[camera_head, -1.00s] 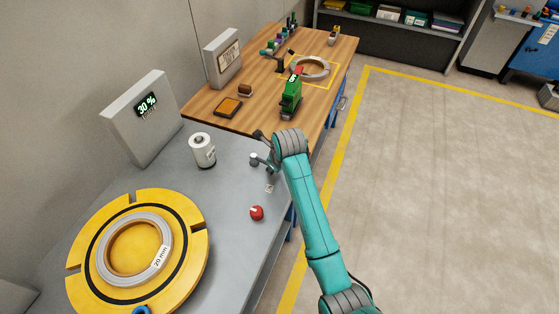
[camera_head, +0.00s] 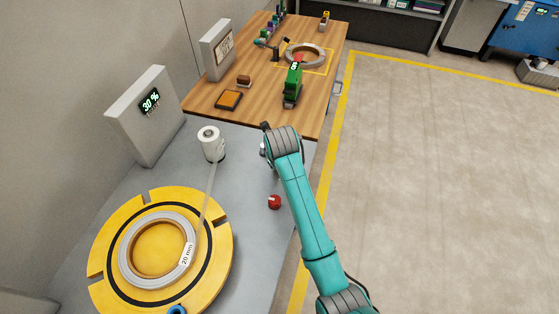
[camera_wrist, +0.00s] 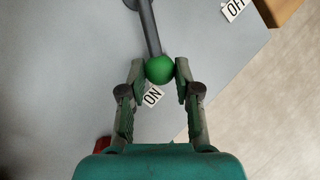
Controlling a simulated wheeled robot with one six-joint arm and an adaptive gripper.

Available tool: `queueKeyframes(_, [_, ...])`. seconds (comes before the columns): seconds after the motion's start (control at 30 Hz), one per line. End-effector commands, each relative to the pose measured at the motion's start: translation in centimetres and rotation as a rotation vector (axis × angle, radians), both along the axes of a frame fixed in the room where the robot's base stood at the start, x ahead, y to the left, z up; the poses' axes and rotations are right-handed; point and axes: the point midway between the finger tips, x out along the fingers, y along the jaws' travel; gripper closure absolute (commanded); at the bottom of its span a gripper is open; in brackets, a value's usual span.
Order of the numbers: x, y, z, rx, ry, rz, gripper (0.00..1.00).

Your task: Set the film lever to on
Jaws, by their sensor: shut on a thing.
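The film lever is a grey rod with a green ball knob (camera_wrist: 159,69), seen in the wrist view. It points toward the ON label (camera_wrist: 152,95); the OFF label (camera_wrist: 233,9) lies at the upper right, away from the knob. My gripper (camera_wrist: 159,74) is shut on the green knob, with a finger on either side. In the head view my arm hides most of the lever and the fingers. The white film roll (camera_head: 210,140) stands on the grey table, and a pale strip of film (camera_head: 209,190) runs from it to the ring coil (camera_head: 128,254) on the yellow turntable (camera_head: 216,265).
A red knob (camera_head: 274,202) sits on the grey table (camera_head: 250,235) close to my arm. A display box (camera_head: 150,127) reads 30 %. A wooden bench (camera_head: 255,102) beyond holds a green tool (camera_head: 293,85) and another ring (camera_head: 305,48). Open floor lies to the right.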

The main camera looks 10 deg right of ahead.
Motion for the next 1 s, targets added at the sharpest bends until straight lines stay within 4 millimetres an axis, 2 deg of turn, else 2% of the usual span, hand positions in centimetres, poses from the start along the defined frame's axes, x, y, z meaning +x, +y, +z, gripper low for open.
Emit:
queueKeyframes(0.23, [0.0, 0.0, 0.0, 0.0, 0.001, 0.0, 1.0])
queueKeyframes(0.27, [0.0, 0.0, 0.0, 0.0, 0.001, 0.0, 0.61])
queueKeyframes(0.33, [0.0, 0.0, 0.0, 0.0, 0.0, 0.0, 0.43])
queueKeyframes(0.73, [-0.1, 0.0, 0.5, 0.0, -0.002, 0.001, 0.43])
queueKeyframes(0.87, [-0.8, 0.2, 1.9, 0.001, -0.004, 0.002, 0.43])
queueKeyframes(1.0, [-1.9, 0.3, 4.4, 0.001, -0.005, 0.002, 0.43])
